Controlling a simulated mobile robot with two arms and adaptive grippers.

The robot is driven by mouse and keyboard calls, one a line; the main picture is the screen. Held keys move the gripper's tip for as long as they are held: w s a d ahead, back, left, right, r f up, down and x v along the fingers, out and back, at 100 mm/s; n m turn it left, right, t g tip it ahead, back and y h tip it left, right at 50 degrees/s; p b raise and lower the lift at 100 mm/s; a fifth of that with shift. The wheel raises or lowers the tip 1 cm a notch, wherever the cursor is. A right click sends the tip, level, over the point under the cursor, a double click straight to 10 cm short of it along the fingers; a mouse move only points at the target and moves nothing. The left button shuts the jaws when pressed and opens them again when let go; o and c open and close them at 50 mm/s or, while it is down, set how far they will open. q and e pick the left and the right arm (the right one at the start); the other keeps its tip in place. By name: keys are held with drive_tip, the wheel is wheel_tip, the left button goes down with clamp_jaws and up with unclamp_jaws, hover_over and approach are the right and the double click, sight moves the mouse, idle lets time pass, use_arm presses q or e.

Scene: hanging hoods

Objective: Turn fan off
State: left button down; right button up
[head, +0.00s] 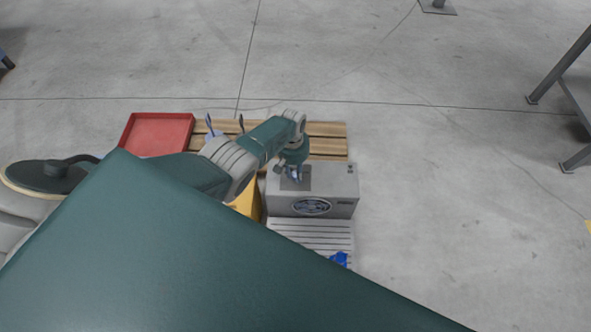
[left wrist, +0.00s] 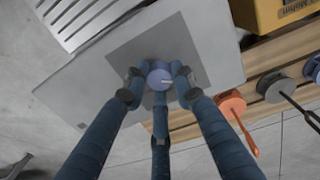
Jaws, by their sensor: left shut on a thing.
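The fan unit is a grey box (head: 340,183) with a round grille (head: 311,206) on its front, seen in the head view below and right of centre. Its top carries a darker square plate, which fills the middle of the left wrist view (left wrist: 185,40). A small round blue-grey knob (left wrist: 159,79) stands on that plate. My left gripper (head: 294,175) points down at the box top. In the left wrist view its three dark blue fingers (left wrist: 159,75) close around the knob. The knob's setting cannot be read. My right gripper is not in view.
A red tray (head: 157,133) and wooden slats (head: 328,130) lie behind the box. A yellow object (head: 247,201) stands left of it. A ribbed grey surface (head: 312,235) and a blue item (head: 340,259) are in front.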

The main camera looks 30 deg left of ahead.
sight(294, 174)
use_arm(q)
drive_tip(key=shift+w+r, duration=0.15)
drive_tip(key=shift+w, duration=0.15)
drive_tip(key=c, duration=1.4)
unclamp_jaws()
drive_tip(key=shift+c, duration=0.2)
drive_tip(key=shift+s, duration=0.1)
drive_tip(key=shift+s, duration=0.1)
wheel_tip(294, 174, up, 12)
drive_tip(key=shift+a, duration=0.25)
drive_tip(key=shift+s, duration=0.15)
